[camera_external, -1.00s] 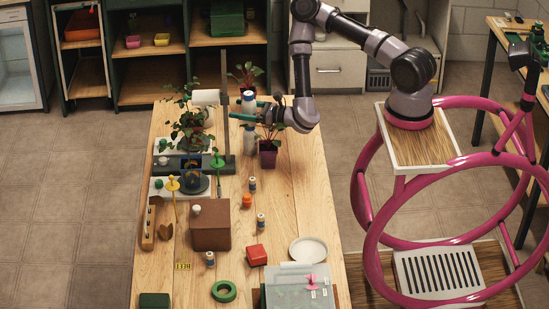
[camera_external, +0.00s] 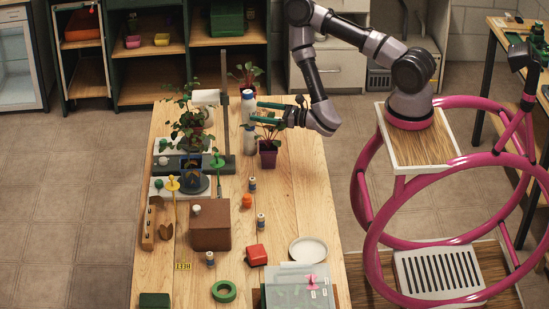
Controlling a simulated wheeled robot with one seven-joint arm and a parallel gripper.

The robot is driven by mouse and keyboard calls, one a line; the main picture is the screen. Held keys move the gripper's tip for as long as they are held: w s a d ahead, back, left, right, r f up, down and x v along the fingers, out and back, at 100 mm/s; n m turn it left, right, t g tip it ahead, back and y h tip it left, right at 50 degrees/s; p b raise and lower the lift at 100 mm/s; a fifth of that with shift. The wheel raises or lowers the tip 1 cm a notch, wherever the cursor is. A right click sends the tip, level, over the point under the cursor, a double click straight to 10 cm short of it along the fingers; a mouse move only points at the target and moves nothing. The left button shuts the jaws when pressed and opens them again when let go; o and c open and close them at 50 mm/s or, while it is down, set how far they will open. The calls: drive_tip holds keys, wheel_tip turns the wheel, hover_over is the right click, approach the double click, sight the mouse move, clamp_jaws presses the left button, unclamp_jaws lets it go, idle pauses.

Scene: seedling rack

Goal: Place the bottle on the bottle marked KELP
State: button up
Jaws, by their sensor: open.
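A white bottle with blue bands (camera_external: 248,106) shows near the far end of the wooden table. A second white bottle (camera_external: 249,141) shows directly below it in the picture. The upper one looks upright and seems to stand on the lower one, though the contact is hard to make out. No KELP marking is legible at this size. My gripper (camera_external: 256,111) is open and empty, its green fingers pointing left. The fingertips are at the right side of the upper bottle, with little or no visible gap.
A potted plant (camera_external: 268,154) stands just below my gripper, its leaves near the fingers. More plants and a dark upright post (camera_external: 225,110) are to the left. Small bottles (camera_external: 261,221), a brown box (camera_external: 210,226) and a white plate (camera_external: 308,250) lie nearer.

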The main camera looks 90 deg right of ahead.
drive_tip(key=shift+v, duration=2.2)
drive_tip(key=shift+d, duration=0.15)
